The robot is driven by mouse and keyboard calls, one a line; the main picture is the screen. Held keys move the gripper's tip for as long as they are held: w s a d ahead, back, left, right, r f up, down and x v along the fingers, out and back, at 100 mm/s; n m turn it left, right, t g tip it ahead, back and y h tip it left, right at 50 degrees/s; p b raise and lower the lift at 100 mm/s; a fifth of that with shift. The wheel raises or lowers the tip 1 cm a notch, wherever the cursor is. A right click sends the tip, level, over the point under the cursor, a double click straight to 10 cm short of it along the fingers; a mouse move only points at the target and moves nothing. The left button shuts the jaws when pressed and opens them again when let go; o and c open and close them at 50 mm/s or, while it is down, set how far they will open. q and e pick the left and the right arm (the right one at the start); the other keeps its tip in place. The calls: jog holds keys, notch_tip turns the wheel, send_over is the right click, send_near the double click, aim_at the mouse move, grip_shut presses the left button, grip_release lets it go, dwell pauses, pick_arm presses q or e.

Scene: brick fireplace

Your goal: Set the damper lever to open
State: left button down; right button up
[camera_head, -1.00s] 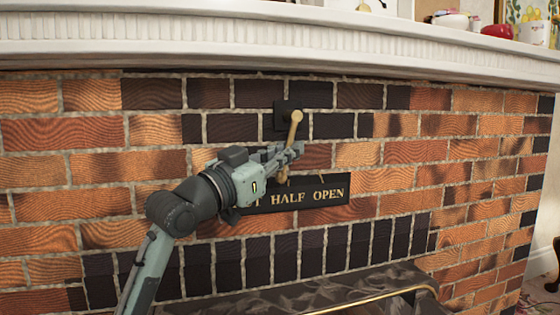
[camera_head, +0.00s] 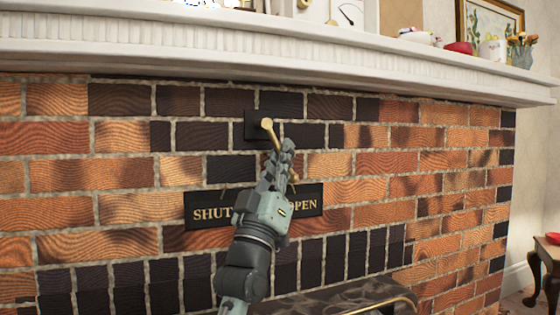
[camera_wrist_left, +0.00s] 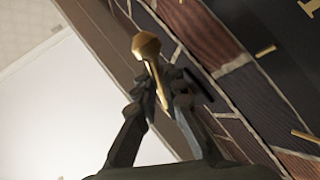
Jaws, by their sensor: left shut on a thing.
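The brass damper lever (camera_head: 270,132) is mounted on a dark square plate (camera_head: 250,126) on the brick wall. From its round hub it slants down and to the right. My left gripper (camera_head: 283,158) is shut on the lever below the hub and hides its lower part. In the left wrist view the brass lever (camera_wrist_left: 147,47) runs between the fingertips (camera_wrist_left: 162,90). A black sign (camera_head: 211,211) below reads SHUT at left and OPEN at right. My gripper covers the middle of the sign. My right gripper is not in view.
A white mantel shelf (camera_head: 400,66) juts out above the lever, with crockery and a framed picture (camera_head: 490,20) on top. A dark hearth hood with a brass rail (camera_head: 385,305) lies below. A wooden stool (camera_head: 540,265) stands at far right.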

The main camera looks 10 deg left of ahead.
pick_arm(q)
jog(key=shift+d+n+t+y, duration=0.1)
jog(key=shift+n+t+y, duration=0.2)
jog(key=shift+n+y, duration=0.1)
jog(key=c, duration=1.6)
grip_release()
jog(key=shift+s+f, duration=0.1)
jog(key=shift+f, duration=0.2)
jog(key=v, duration=1.1)
jog(key=shift+s, duration=0.2)
